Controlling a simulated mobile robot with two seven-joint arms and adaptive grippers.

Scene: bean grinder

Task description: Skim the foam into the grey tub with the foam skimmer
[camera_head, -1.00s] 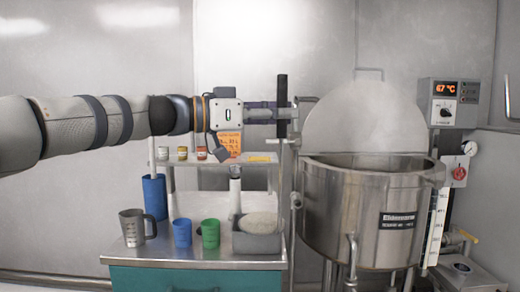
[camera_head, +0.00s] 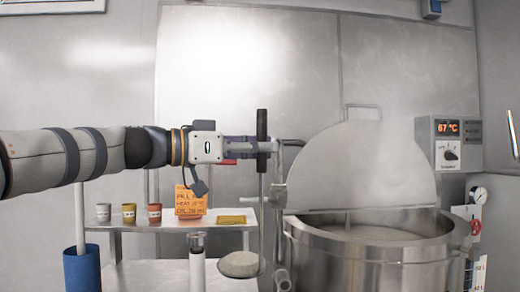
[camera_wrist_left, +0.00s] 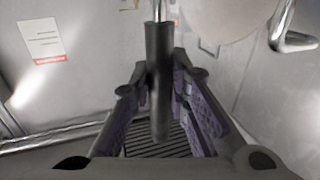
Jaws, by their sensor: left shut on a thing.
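My left gripper (camera_head: 262,147) is shut on the upright black handle of the foam skimmer (camera_head: 262,122), left of the kettle's lid. The handle also shows between my purple-padded fingers in the left wrist view (camera_wrist_left: 160,80). The steel kettle (camera_head: 370,262) stands open at right, with a pale surface (camera_head: 375,233) inside. My right gripper is not in view.
The kettle's raised round lid (camera_head: 370,165) stands behind its opening. A shelf (camera_head: 150,222) holds small cups, an orange card (camera_head: 190,203) and a yellow item. A blue cylinder (camera_head: 82,270) stands at lower left. A control box (camera_head: 448,143) reads 67 °C.

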